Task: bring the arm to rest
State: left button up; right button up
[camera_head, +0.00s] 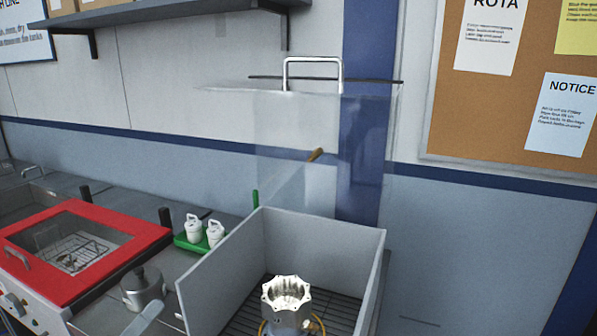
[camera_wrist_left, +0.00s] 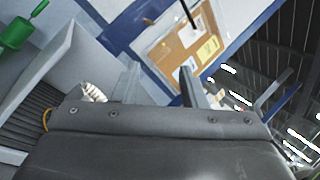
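My left gripper (camera_wrist_left: 161,85) shows in the left wrist view with its two fingers well apart and nothing between them. Beyond the gap are only the wall and the notice board. A silver machined housing (camera_head: 288,292) with a scalloped flange stands upright on the slatted floor of a grey open-topped bin (camera_head: 215,262). A yellow ring shows around its lower part, which the frame edge cuts off. In the left wrist view what looks like the housing (camera_wrist_left: 92,92) is left of the fingers, apart from them. I cannot make out my left gripper clearly in the head view. My right gripper is not in view.
A clear lid (camera_head: 295,120) with a metal handle stands raised behind the bin. At left are a red-framed machine (camera_head: 128,262), a metal pot (camera_head: 143,287) and a green tray (camera_head: 188,246) with two white bottles. A shelf (camera_head: 180,14) and a notice board (camera_head: 443,120) are on the wall.

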pick_arm(q)
jog(key=a+f+n+t+y, duration=0.4)
jog(key=a+n+y, duration=0.7)
jog(key=n+y, duration=0.7)
jog(key=s+a+f+n+g+y, duration=0.4)
jog(key=f+n+g, duration=0.3)
jog(key=f+n, duration=0.35)
jog(key=s+d+f+n+g+h, duration=0.35)
jog(key=s+f+g, duration=0.25)
jog(key=s+f, duration=0.25)
jog(key=s+d+f+n+g+h, duration=0.35)
jog(key=s+f+g, duration=0.3)
jog(key=s, duration=0.25)
jog(key=s+d+f+x, duration=0.1)
jog(key=s+x, duration=0.2)
jog(key=x, duration=0.9)
jog(key=s+x, duration=0.2)
jog(key=x, duration=1.1)
jog(key=s+d+f+g, duration=0.1)
jog(key=s+f, duration=1.3)
jog(key=f, duration=0.2)
jog(key=shift+s+d+m, duration=0.3)
jog(key=shift+d+m, duration=0.05)
jog(key=shift+m, duration=0.1)
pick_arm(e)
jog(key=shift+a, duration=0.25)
